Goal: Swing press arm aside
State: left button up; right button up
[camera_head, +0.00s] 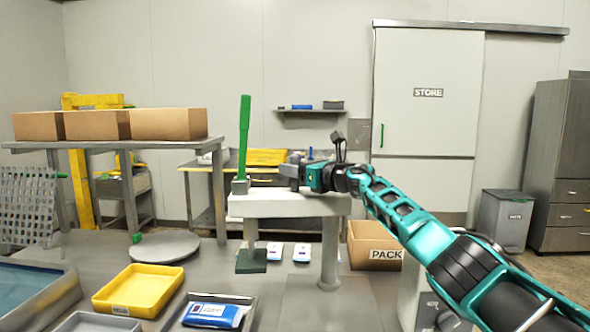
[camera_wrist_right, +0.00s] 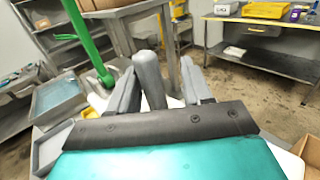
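The press arm (camera_head: 290,204) is a pale horizontal beam on a round post (camera_head: 329,252). A tall green lever (camera_head: 244,135) stands at its left end, with a dark green press foot (camera_head: 251,260) below. My right gripper (camera_head: 290,172) is just above the beam. In the right wrist view, a grey upright peg (camera_wrist_right: 150,76) stands between the fingers of my right gripper (camera_wrist_right: 158,88). The fingers are apart, with the peg nearer the left one; contact cannot be told. The green lever also shows there (camera_wrist_right: 88,42). My left gripper is out of view.
A yellow tray (camera_head: 138,291) and a grey tray (camera_head: 222,312) with a blue-and-white pouch (camera_head: 214,315) lie left of the press. Two pouches lie behind it. A PACK carton (camera_head: 374,246) stands to its right. A round grey plate (camera_head: 164,246) lies left.

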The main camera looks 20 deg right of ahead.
jog(key=shift+f, duration=0.1)
jog(key=v, duration=1.3)
jog(key=shift+a, duration=0.1)
